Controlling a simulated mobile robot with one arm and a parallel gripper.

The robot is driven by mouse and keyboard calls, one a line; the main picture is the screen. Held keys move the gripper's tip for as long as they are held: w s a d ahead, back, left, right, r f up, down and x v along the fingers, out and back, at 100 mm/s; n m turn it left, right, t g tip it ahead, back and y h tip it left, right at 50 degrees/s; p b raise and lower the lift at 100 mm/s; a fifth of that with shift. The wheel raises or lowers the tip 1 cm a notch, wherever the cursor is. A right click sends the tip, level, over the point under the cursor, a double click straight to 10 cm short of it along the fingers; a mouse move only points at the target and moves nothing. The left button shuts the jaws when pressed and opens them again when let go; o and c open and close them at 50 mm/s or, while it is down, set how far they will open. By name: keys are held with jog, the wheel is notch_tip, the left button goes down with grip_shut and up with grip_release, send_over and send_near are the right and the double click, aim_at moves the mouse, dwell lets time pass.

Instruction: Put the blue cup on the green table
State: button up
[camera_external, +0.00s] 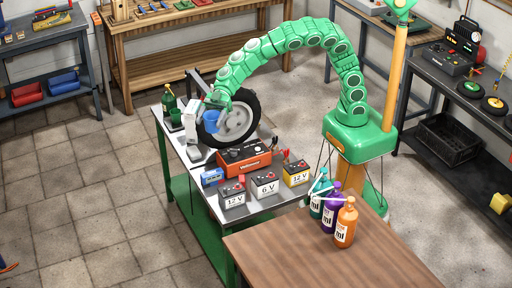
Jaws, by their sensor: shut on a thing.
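The blue cup (211,121) is in front of the black-tyred wheel, near the far end of the green table. The table has a grey top and a green frame (163,148). My green segmented arm arches over from the right, and my gripper (214,106) is at the cup's upper part, shut on it. The cup looks roughly upright. I cannot tell whether its base touches anything. The fingertips are small and partly hidden.
The wheel (240,118), a white vise-like device (192,130), a green bottle (168,101) and a green cup (175,116) crowd the far end. A red charger (249,156) and several batteries fill the near end. A brown table (310,260) with bottles stands in front.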

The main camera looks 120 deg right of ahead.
jog(key=s+d+m+t+h, duration=0.2)
jog(key=s+d+m+h, duration=0.1)
jog(key=d, duration=1.9)
jog(key=s+d+m+t+h, duration=0.1)
jog(key=s+d+m+h, duration=0.25)
jog(key=d, duration=1.85)
jog(key=s+d+m+h, duration=0.3)
jog(key=s+d+h, duration=0.1)
jog(key=s+d, duration=1.2)
jog(key=s+d+m+h, duration=0.3)
jog(key=s+d+h, duration=0.1)
jog(key=s+d, duration=1.3)
jog(key=shift+g, duration=0.3)
jog(key=w+f, duration=0.1)
jog(key=f, duration=1.2)
jog(key=d+f, duration=0.1)
jog(key=f, duration=1.2)
jog(key=w+f, duration=0.1)
jog(key=f, duration=1.2)
jog(key=shift+w+d, duration=0.3)
jog(key=shift+d, duration=0.05)
jog(key=shift+f, duration=0.1)
jog(key=o, duration=1)
